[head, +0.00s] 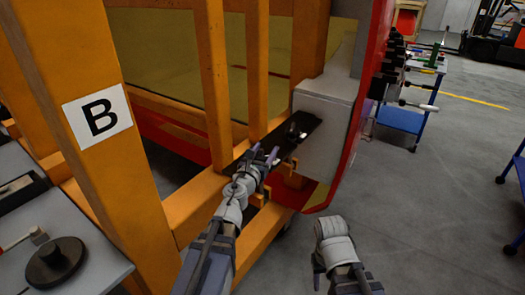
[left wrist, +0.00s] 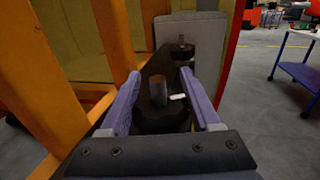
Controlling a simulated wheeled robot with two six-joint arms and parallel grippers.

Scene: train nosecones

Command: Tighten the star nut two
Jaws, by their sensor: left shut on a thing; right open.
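A black star nut (left wrist: 160,118) sits around an upright threaded stud (left wrist: 158,92) on a dark bracket plate (head: 303,124). My left gripper (head: 264,157) has its purple fingers on both sides of this nut in the left wrist view (left wrist: 160,112) and is shut on it. In the head view the fingers and wrist mostly hide the nut. A second fastener on a stud (left wrist: 182,50) stands farther along the plate, beside the grey block. My right arm shows at the bottom of the head view, but its fingertips do not show.
An orange frame post with a "B" sign (head: 97,115) and orange bars stand close to my left arm. A grey block (head: 322,130) and red-edged panel (head: 360,100) stand beyond. A black round part (head: 55,262) lies on a grey table at left.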

